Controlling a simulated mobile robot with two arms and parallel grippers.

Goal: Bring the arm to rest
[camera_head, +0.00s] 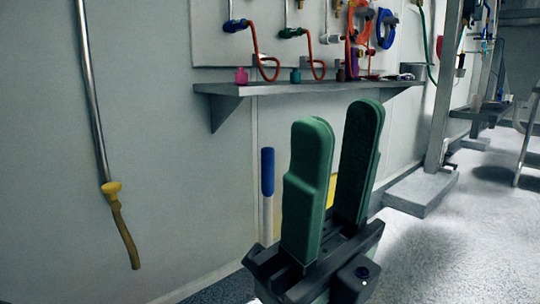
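My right gripper (339,115) stands upright in the lower middle of the head view. Its two long green fingers are spread apart, with wall and shelf showing through the gap. I see nothing held between them. The dark grey gripper body is at the bottom of the picture, and the arm behind it is mostly cut off. My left gripper is not in view.
A grey wall shelf (222,90) with a pink bottle (241,76) and coloured hoses runs behind the gripper. A blue-topped white handle (267,172) stands just left of it. A yellow-ended hose (122,230) hangs at left. Open floor (450,255) lies right.

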